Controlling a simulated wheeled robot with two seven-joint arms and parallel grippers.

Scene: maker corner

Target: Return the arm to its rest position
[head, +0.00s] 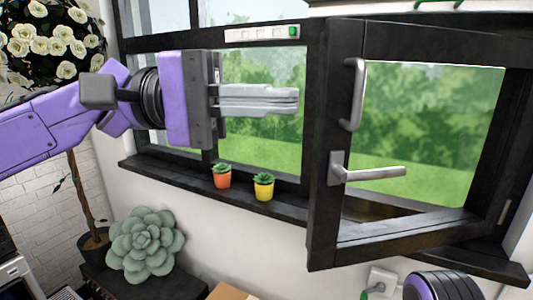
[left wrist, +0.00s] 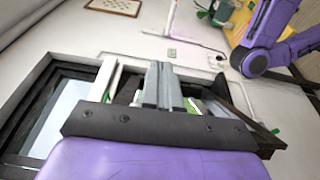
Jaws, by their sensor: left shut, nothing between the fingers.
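My left arm comes in from the left in the head view, raised and stretched out in front of the window. My left gripper (head: 296,100) is shut and empty, its fingers pointing right toward the open window sash (head: 325,200). A gap in the picture separates the fingertips from the sash's grey pull handle (head: 355,95). In the left wrist view the gripper's fingers (left wrist: 165,72) lie close together, with the window frame behind them. My right gripper does not show in the head view; only a purple and black part of mine is at the bottom right.
The sash stands swung into the room, its lever handle (head: 368,173) sticking out. An orange pot (head: 222,180) and a yellow pot (head: 264,191) stand on the sill below my gripper. A large succulent (head: 146,243) and a white-flowered plant (head: 50,40) are at the left.

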